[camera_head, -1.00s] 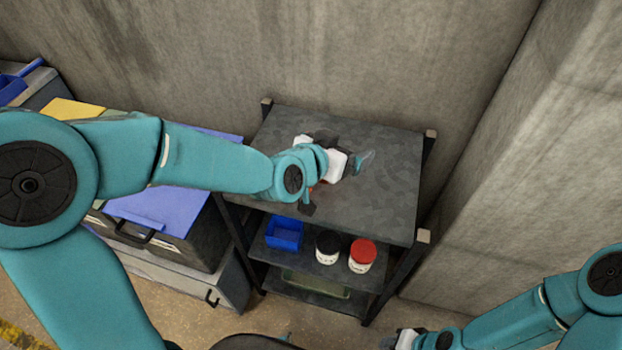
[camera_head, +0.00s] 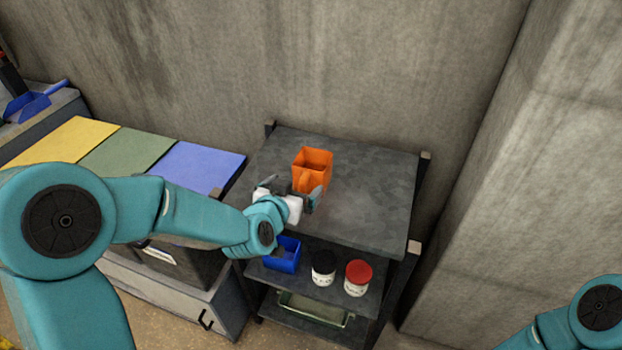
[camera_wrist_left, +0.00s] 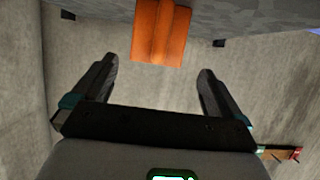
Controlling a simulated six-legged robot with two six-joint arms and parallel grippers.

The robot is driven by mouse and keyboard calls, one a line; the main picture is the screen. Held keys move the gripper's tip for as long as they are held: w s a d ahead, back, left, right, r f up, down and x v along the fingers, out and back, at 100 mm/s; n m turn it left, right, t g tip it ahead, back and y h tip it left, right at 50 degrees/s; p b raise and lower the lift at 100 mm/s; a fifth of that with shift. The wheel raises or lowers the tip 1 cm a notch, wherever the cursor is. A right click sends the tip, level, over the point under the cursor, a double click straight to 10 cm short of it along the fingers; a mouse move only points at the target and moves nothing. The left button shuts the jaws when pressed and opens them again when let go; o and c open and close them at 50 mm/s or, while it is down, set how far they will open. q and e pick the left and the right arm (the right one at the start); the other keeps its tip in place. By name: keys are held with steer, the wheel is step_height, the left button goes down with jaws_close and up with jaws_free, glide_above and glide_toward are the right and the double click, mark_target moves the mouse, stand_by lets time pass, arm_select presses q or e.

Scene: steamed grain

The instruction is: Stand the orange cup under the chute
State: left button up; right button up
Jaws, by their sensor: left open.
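The orange cup (camera_head: 316,160) is a square-sided cup standing upright on the dark top of the shelf rack (camera_head: 370,195). Its inside looks darker, and its handle side faces my left gripper. My left gripper (camera_head: 292,192) is open and empty, just in front of the cup at the rack's front left edge. In the left wrist view, the cup (camera_wrist_left: 160,35) shows at the top, between and beyond the open fingers (camera_wrist_left: 158,70). My right gripper is out of view; only part of that arm shows at the lower right. I see no chute.
A blue bin (camera_head: 285,256), a black-lidded jar (camera_head: 323,268) and a red-lidded jar (camera_head: 357,278) stand on the shelf below. Left of the rack is a cabinet with yellow, green and blue panels (camera_head: 195,166). Concrete walls close the back and right. The rack top right of the cup is clear.

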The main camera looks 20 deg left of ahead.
mark_target(300, 181)
arm_select(q)
steer(key=x, duration=0.3)
steer(key=shift+w, duration=0.35)
steer(key=shift+w+f, duration=0.15)
steer(key=shift+w, duration=0.2)
steer(key=x, duration=0.1)
steer(key=p+x, duration=0.1)
steer(key=x, duration=0.1)
steer(key=p+x, duration=0.1)
steer(key=shift+w+d+r, duration=0.2)
steer(key=shift+w+r, duration=0.1)
steer(key=shift+w+f, duration=0.15)
steer(key=shift+w, duration=0.15)
steer(key=shift+s, duration=0.1)
steer(key=c, duration=0.8)
